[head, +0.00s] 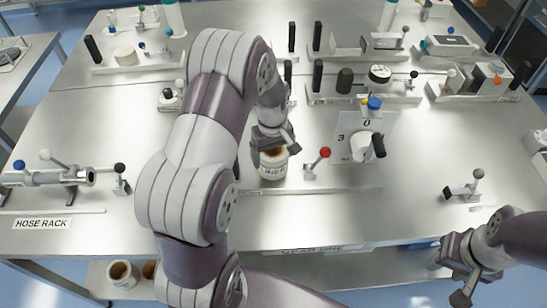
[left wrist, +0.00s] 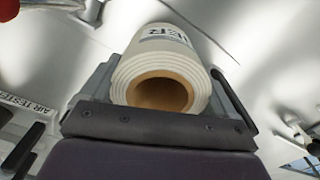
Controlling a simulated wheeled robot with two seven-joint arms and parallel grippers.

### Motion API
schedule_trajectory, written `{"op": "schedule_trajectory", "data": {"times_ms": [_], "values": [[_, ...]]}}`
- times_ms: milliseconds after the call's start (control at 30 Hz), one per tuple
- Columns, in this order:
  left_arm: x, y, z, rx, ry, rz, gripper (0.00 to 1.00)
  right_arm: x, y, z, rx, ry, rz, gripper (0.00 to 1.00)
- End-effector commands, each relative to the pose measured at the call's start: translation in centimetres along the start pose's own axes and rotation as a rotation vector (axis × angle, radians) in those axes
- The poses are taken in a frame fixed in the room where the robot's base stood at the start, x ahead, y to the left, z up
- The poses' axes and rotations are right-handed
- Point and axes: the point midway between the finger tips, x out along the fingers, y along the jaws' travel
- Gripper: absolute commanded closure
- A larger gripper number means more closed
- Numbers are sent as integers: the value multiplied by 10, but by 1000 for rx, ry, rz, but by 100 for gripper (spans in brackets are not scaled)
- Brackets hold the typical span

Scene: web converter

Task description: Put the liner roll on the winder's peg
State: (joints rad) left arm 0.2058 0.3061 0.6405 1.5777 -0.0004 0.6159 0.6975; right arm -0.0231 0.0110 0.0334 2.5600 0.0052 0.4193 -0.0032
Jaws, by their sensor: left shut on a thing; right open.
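The liner roll (head: 273,163) is a white roll with a brown core and dark lettering, near the middle of the bench in the head view. My left gripper (head: 272,146) is shut on it. In the left wrist view the roll (left wrist: 172,55) lies between the two fingers (left wrist: 162,95), its open core facing the camera. I cannot tell whether its underside touches the bench. Several upright black pegs stand behind it, one on the back-middle fixture (head: 317,75); which belongs to the winder is not clear. My right gripper (head: 458,284) is open and empty at the lower right.
A red-knobbed lever (head: 322,156) stands just right of the roll. A plate with a blue knob and a black-handled crank (head: 373,147) is farther right. A hose rack (head: 50,178) is at left. Several fixtures line the back. The bench between roll and right gripper is mostly clear.

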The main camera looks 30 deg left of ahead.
Motion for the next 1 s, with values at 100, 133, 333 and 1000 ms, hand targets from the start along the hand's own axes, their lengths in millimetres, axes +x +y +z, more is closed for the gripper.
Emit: {"op": "schedule_trajectory", "data": {"times_ms": [100,133,333,1000], "values": [[20,-1,1,1,-4,-4,54,-10,0,-1,0,0,0,57],[24,-1,1,1,-4,-3,54,-11,0,-1,0,0,0,57],[31,0,1,1,-1,-1,54,-10,0,-1,0,0,0,57],[1,1,0,1,4,3,0,1,0,0,0,0,0,57]]}}
